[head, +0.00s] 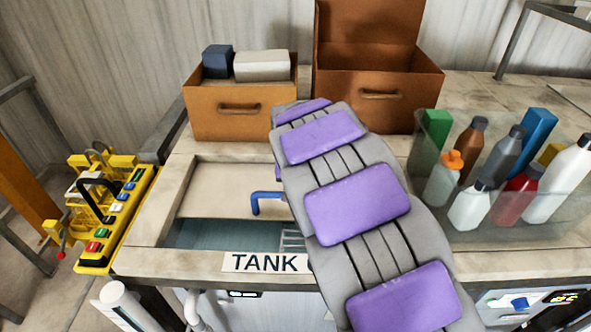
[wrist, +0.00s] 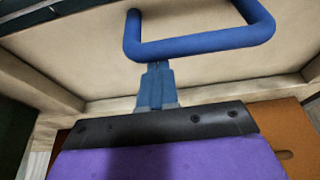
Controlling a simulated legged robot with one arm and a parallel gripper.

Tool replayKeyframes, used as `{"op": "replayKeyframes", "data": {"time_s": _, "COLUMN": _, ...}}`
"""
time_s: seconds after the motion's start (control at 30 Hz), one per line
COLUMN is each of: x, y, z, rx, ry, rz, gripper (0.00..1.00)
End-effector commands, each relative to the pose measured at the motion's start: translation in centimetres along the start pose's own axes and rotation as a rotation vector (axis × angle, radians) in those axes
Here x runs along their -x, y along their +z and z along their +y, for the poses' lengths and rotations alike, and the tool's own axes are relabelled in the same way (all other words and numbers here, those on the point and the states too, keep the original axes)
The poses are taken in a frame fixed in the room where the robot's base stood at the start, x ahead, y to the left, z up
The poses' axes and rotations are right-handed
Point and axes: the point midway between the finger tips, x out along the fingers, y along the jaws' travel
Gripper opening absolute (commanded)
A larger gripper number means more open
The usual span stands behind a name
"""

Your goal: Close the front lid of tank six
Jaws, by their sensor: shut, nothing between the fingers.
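The tank with the label "TANK" (head: 264,263) stands in front of me; my arm covers the label's number. Its beige lid panel (head: 215,190) carries a blue handle (head: 258,204), and the opening (head: 205,235) in front of the panel shows a dark teal inside with a rack. In the wrist view the blue handle (wrist: 200,45) crosses the top, against the beige lid (wrist: 85,65). My gripper (wrist: 157,70) is shut and empty, its blue fingertips right at the handle's bar; I cannot tell whether they touch. The head view hides the gripper behind my arm.
An orange-brown box (head: 240,115) with a blue and a white block stands behind the tank, beside an open brown box (head: 380,95). A clear bin (head: 500,225) of bottles stands right. A yellow rack with buttons (head: 115,215) is at left.

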Motion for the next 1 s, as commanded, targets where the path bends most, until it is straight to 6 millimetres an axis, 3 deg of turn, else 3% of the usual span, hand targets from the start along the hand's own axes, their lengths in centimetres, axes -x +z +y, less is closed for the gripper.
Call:
{"op": "replayKeyframes", "data": {"time_s": 0.2, "x": 1.8, "y": 5.0, "z": 0.0, "rx": 0.0, "ry": 0.0, "rz": -0.003, "gripper": 0.0}}
{"op": "replayKeyframes", "data": {"time_s": 0.5, "x": 3.8, "y": 10.5, "z": 0.0, "rx": 0.002, "ry": 0.001, "rz": -0.004, "gripper": 0.0}}
{"op": "replayKeyframes", "data": {"time_s": 0.7, "x": 4.5, "y": 12.4, "z": 0.0, "rx": 0.001, "ry": 0.0, "rz": -0.003, "gripper": 0.0}}
{"op": "replayKeyframes", "data": {"time_s": 1.0, "x": 4.8, "y": 13.4, "z": 0.1, "rx": -0.001, "ry": 0.001, "rz": -0.007, "gripper": 0.0}}
